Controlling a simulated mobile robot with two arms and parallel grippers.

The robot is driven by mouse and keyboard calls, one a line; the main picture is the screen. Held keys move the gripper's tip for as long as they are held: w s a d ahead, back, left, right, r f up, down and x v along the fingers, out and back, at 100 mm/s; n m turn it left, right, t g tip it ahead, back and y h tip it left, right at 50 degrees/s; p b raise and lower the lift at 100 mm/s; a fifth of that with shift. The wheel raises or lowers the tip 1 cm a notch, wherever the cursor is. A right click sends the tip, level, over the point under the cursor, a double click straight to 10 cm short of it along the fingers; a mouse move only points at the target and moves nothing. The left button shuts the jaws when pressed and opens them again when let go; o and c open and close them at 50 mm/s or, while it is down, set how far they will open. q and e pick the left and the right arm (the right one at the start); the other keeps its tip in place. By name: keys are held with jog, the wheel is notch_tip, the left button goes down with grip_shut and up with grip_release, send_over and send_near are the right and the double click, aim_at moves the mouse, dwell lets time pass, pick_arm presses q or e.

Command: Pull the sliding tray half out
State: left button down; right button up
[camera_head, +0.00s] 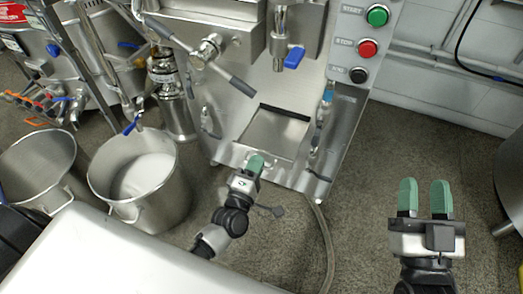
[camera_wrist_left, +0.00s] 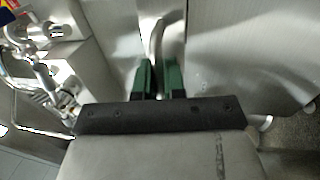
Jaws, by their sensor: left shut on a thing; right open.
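The sliding tray (camera_head: 276,134) is a flat steel panel low in the front of the steel machine, with a dark gap along its back and right edges. My left gripper (camera_head: 256,163) is at the tray's front edge, its green fingers close together. In the left wrist view, the green fingers of my left gripper (camera_wrist_left: 160,78) are shut on a curved metal handle (camera_wrist_left: 157,40). In the head view the handle is hidden behind the fingers. My right gripper (camera_head: 425,196) is open and empty, above the floor at the right, apart from the machine.
Above the tray are a tap with a blue lever (camera_head: 294,58) and a long bar handle (camera_head: 231,75). Green, red (camera_head: 368,48) and black buttons are at the upper right. Steel pots (camera_head: 140,178) stand at the left. A hose (camera_head: 325,235) runs along the floor.

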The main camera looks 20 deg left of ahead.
pick_arm(q)
jog(key=shift+s, duration=0.45)
pick_arm(e)
jog(key=shift+w+f+g+h, duration=0.15)
jog(key=shift+f+g+h, duration=0.15)
jog(key=shift+f, duration=0.15)
pick_arm(q)
jog(key=c, duration=1.2)
grip_release()
jog(key=shift+c, duration=0.2)
jog(key=s+f+p, duration=0.1)
jog(key=s+f, duration=0.1)
jog(key=s, duration=0.8)
jog(key=shift+s+a+p, duration=0.15)
jog(key=shift+s+p, duration=0.15)
pick_arm(e)
jog(key=f+g, duration=0.2)
jog(key=f+g+h, duration=0.1)
jog(key=f, duration=0.1)
jog(key=shift+w+d+f+g, duration=0.1)
jog(key=shift+w+d+g, duration=0.1)
jog(key=shift+d+g, duration=0.2)
